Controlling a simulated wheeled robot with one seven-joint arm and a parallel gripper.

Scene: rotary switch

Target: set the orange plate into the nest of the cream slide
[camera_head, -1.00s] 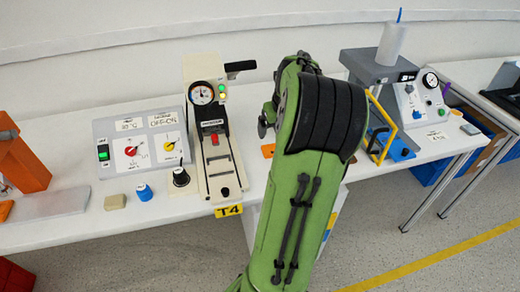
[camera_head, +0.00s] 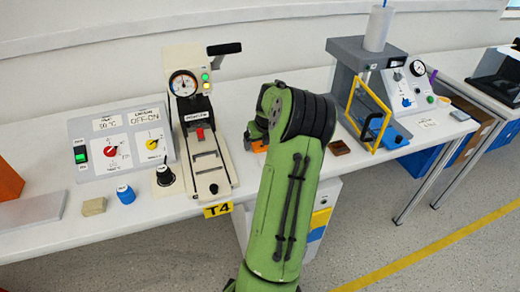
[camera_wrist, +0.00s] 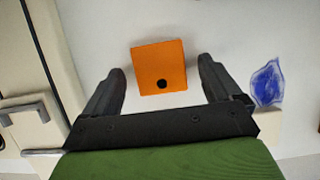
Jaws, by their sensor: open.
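The orange plate (camera_wrist: 158,62), a flat square with a dark round spot near one edge, lies on the white bench. In the wrist view it sits between the two finger tips of my gripper (camera_wrist: 161,68), with a gap on each side. My gripper is open and holds nothing. In the head view the plate (camera_head: 259,147) is partly hidden by my green arm. The cream slide (camera_head: 208,163) belongs to the cream gauge station, just left of my gripper. Its nest cannot be made out clearly. Part of the cream station (camera_wrist: 25,75) shows at the left in the wrist view.
A grey switch panel (camera_head: 100,165) stands left of the cream station, with a black knob (camera_head: 164,176), a blue knob (camera_head: 125,194) and a tan block (camera_head: 94,206) nearby. A brown block (camera_head: 338,147) and a yellow-framed press (camera_head: 365,105) are to the right.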

